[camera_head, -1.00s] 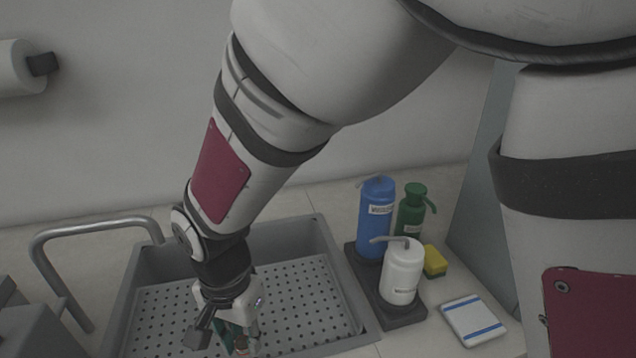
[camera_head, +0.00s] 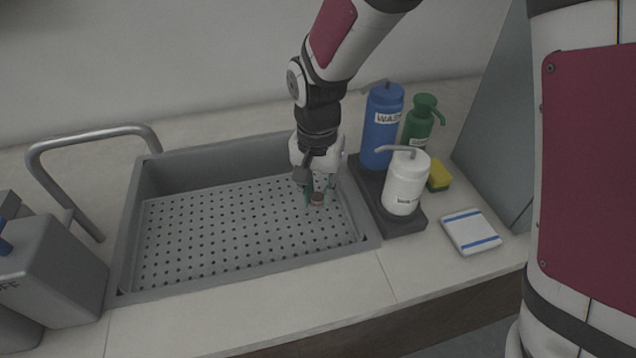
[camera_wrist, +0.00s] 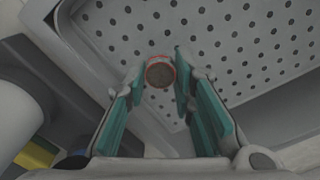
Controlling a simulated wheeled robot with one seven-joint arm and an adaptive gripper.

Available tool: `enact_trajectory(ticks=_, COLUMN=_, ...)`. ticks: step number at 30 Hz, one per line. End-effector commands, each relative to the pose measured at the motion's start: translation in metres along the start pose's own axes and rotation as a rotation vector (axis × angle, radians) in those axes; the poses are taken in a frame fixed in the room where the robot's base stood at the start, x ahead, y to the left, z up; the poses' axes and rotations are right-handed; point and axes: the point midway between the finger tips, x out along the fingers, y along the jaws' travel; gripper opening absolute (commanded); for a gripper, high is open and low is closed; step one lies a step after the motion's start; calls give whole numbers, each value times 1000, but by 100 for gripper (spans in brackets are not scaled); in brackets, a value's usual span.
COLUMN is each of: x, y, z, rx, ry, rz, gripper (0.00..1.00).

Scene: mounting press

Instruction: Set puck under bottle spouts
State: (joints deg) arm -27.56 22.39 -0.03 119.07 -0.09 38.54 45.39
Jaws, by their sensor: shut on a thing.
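The puck (camera_head: 317,199) is a small round brown-grey disc. It also shows in the wrist view (camera_wrist: 159,75), with a red rim. My gripper (camera_head: 319,192) is shut on it with teal fingers and holds it over the right part of the sink. In the wrist view the puck sits between the fingertips. A blue bottle (camera_head: 382,132), a white bottle (camera_head: 404,188) and a green bottle (camera_head: 419,124) stand right of the gripper. The blue and white bottles' spouts point left, toward the sink. I cannot tell the puck's exact height.
The grey sink (camera_head: 245,275) has a perforated floor (camera_head: 225,225), clear of loose things. A yellow sponge (camera_head: 439,177) and a white-blue pad (camera_head: 470,232) lie to the right. A faucet-like bar (camera_head: 90,140) arches at left.

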Motion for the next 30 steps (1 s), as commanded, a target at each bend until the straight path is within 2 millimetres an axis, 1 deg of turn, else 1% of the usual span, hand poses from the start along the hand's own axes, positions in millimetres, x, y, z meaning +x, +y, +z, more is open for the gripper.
enact_trajectory(ticks=2, x=6, y=0, z=0, rx=0, ry=-2, rz=2, gripper=4)
enact_trajectory(ticks=7, x=29, y=1, z=0, rx=0, ry=-3, rz=3, gripper=4)
enact_trajectory(ticks=9, x=35, y=0, z=0, rx=0, ry=-2, rz=2, gripper=4)
enact_trajectory(ticks=16, x=35, y=0, z=0, rx=0, ry=0, rz=0, gripper=4)
enact_trajectory(ticks=20, x=38, y=0, z=0, rx=0, ry=-1, rz=1, gripper=4)
enact_trajectory(ticks=21, x=38, y=0, z=0, rx=0, ry=-1, rz=1, gripper=28)
enact_trajectory(ticks=23, x=38, y=0, z=0, rx=0, ry=-1, rz=0, gripper=41)
enact_trajectory(ticks=24, x=38, y=0, z=0, rx=0, ry=-1, rz=1, gripper=44)
enact_trajectory(ticks=30, x=38, y=0, z=0, rx=0, ry=-1, rz=0, gripper=44)
